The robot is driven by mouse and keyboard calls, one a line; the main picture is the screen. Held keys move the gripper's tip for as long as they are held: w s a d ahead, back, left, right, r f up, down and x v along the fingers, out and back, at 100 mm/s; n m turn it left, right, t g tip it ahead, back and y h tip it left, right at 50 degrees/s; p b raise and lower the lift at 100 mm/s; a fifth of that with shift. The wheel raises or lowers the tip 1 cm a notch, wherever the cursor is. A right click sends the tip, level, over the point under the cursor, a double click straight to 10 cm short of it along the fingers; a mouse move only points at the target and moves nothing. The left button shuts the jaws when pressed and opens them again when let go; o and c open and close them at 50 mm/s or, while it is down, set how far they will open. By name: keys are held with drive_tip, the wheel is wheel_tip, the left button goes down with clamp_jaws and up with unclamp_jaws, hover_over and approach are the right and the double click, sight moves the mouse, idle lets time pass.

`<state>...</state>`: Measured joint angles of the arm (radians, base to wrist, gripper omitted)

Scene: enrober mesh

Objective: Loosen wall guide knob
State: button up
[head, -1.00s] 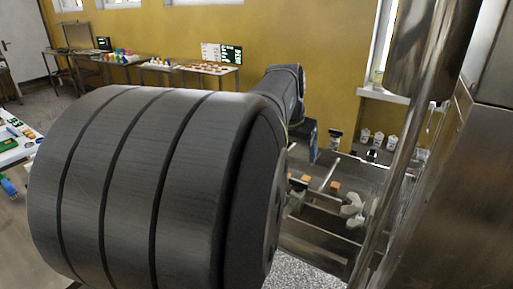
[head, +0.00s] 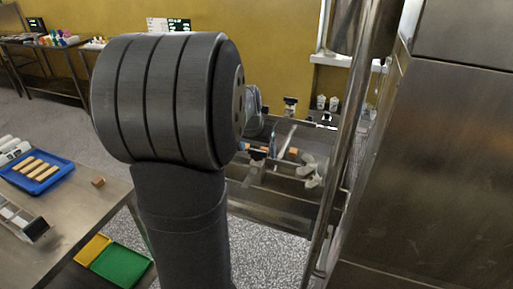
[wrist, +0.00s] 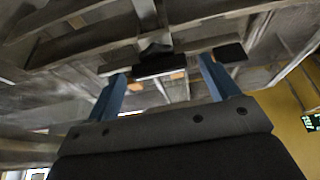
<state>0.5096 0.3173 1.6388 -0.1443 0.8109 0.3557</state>
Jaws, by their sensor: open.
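A dark, star-shaped knob (wrist: 155,49) shows in the wrist view, on a metal bar just beyond the fingers; I cannot tell for certain that it is the wall guide knob. My gripper (wrist: 160,69) is open, its two blue fingers spread wide on either side of a dark block below the knob. The fingers look empty, and I cannot tell whether they touch anything. In the head view my gripper (head: 271,146) is small and mostly hidden behind my arm, over the metal frame (head: 285,207).
Pale lobed parts (head: 309,171) sit on the frame. An upright steel post (head: 342,150) and a large steel cabinet (head: 445,180) stand at right. At left, a steel table (head: 75,220) holds a blue tray (head: 38,172) of tan bars. A yellow and green tray (head: 112,261) lies lower.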

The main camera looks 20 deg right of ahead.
drive_tip(key=c, duration=1)
